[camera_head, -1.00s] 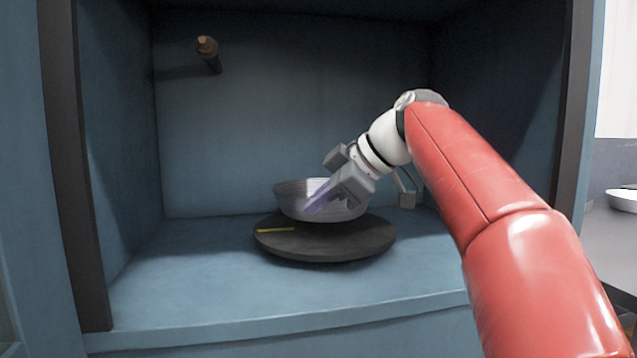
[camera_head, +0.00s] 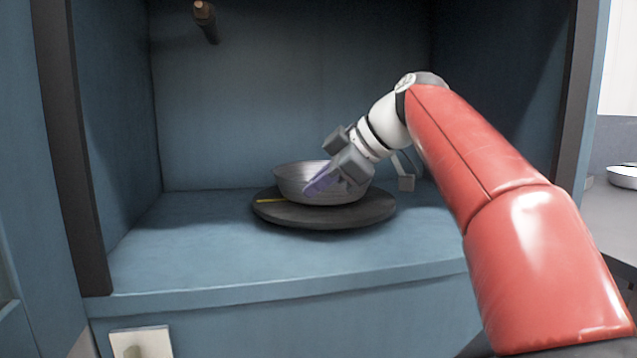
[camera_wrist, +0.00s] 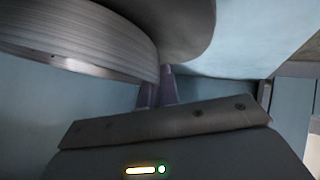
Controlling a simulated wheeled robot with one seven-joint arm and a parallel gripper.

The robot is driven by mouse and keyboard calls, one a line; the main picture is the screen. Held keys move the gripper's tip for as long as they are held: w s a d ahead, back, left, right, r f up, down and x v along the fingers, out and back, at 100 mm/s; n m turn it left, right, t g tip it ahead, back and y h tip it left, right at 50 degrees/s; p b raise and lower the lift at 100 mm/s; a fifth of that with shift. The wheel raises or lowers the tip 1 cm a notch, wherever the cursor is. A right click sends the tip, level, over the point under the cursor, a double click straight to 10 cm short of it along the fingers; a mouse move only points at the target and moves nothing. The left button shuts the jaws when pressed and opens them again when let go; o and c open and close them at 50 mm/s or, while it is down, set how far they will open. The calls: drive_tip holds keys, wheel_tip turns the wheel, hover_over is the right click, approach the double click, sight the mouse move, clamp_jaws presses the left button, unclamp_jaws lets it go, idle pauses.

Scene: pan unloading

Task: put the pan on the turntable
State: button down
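The silver metal pan (camera_head: 290,185) is upright over the middle of the dark round turntable (camera_head: 270,213) inside the blue cabinet. I cannot tell whether its base fully rests on the turntable or is slightly above it. My gripper (camera_head: 325,182) is at the pan's right side, tilted down to the left, with a purple finger over the pan's wall. In the wrist view my gripper's fingers (camera_wrist: 157,92) are close together at the end of the pan's wall (camera_wrist: 100,35) and look shut on it. The turntable (camera_wrist: 188,28) shows above them.
A brown peg (camera_head: 205,20) sticks out from the cabinet's back wall. A yellow strip (camera_head: 270,201) marks the turntable's left. A grey block (camera_head: 406,182) stands behind on the right. The shelf (camera_head: 180,255) is clear on the left. Dark posts frame the opening.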

drive_tip(key=shift+f, duration=0.3)
drive_tip(key=c, duration=1.6)
unclamp_jaws()
drive_tip(key=shift+o, duration=0.2)
